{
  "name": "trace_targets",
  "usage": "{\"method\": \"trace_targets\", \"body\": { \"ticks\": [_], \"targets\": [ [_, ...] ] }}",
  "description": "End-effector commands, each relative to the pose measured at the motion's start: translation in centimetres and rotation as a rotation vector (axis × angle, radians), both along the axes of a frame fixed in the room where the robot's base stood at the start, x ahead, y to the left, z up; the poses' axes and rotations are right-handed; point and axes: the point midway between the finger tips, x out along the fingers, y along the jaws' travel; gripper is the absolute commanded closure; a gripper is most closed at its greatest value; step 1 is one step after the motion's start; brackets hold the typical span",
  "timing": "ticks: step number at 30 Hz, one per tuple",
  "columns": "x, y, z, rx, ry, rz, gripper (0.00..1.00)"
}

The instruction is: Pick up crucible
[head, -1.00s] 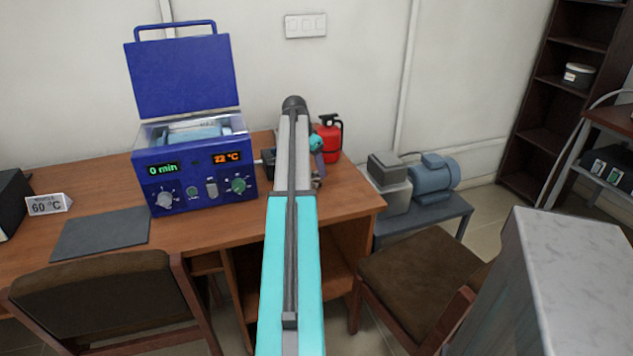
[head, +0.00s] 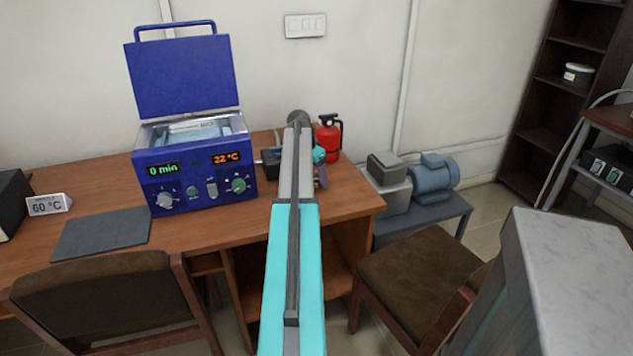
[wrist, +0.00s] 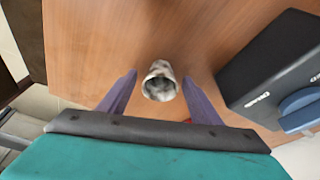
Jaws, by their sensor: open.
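The crucible (wrist: 160,82) shows in the wrist view as a small off-white cup with a dark grey, stained inside. It is on the brown wooden desk top, with its open mouth facing the camera. My gripper (wrist: 160,84) is open, with one purple finger on each side of the crucible in the picture. I see gaps between the fingers and the crucible. In the head view the crucible is hidden behind my arm, and only part of my gripper (head: 320,172) shows beside the arm.
A black box (wrist: 280,70) with a blue knob is close on the right in the wrist view. In the head view, a blue bath with raised lid (head: 195,165) stands left of my arm, and a red extinguisher (head: 329,138) stands behind it. A chair (head: 415,285) is right.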

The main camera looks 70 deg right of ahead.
Motion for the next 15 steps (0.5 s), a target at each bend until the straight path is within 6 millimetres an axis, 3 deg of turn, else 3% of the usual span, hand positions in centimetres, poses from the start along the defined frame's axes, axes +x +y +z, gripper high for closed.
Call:
{"method": "trace_targets", "body": {
  "ticks": [4,11,15],
  "targets": [
    [0.02,0.01,0.02,0.000,0.000,0.000,0.44],
    [0.02,0.02,0.01,0.000,0.000,0.000,0.82],
    [0.02,0.01,0.03,0.000,0.000,0.000,0.85]
  ]
}}
